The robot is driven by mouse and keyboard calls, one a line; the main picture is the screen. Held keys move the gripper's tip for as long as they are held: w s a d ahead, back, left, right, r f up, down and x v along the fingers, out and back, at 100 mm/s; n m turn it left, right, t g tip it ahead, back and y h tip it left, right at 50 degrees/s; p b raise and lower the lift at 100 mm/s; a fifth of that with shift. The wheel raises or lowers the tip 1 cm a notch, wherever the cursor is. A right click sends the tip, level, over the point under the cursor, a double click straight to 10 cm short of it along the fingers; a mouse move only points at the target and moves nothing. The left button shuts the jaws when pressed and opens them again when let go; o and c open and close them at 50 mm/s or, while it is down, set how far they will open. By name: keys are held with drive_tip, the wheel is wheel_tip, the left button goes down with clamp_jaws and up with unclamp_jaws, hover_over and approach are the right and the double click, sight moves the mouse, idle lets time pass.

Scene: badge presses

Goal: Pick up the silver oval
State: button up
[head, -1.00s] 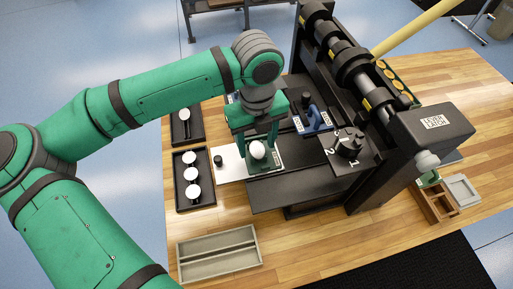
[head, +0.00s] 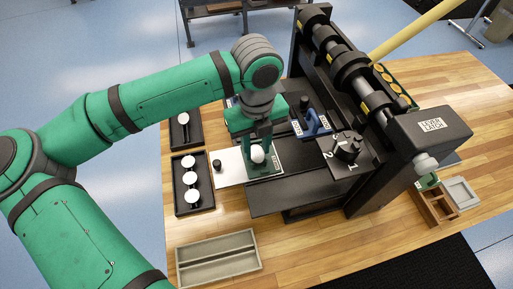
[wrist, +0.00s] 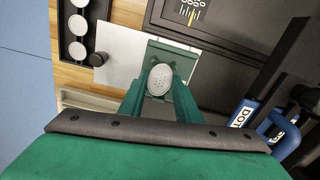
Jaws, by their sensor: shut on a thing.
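The silver oval (wrist: 160,80) is a pale, dotted oval piece. In the wrist view it sits between the two green fingers of my gripper (wrist: 158,97), which are shut on it. In the head view the oval (head: 257,153) shows as a small white shape at my gripper (head: 258,150). It is over a green plate (head: 265,170) at the left side of the press. I cannot tell whether the oval still touches the plate.
The black press (head: 410,130) stands to the right, with a blue part (head: 316,122) close to my gripper. A black tray (head: 178,205) with white round pieces lies to the left, beside a white sheet (head: 230,172). A grey tray (head: 217,275) lies in front.

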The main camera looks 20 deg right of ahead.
sight(256, 152)
drive_tip(key=shift+a+r, duration=0.1)
drive_tip(key=shift+r, duration=0.3)
wheel_tip(256, 152, up, 3)
drive_tip(key=shift+f, duration=0.2)
drive_tip(key=s+a+r, duration=0.4)
drive_tip(key=s+r, duration=0.5)
drive_tip(key=s, duration=0.4)
drive_tip(key=shift+r, duration=0.35)
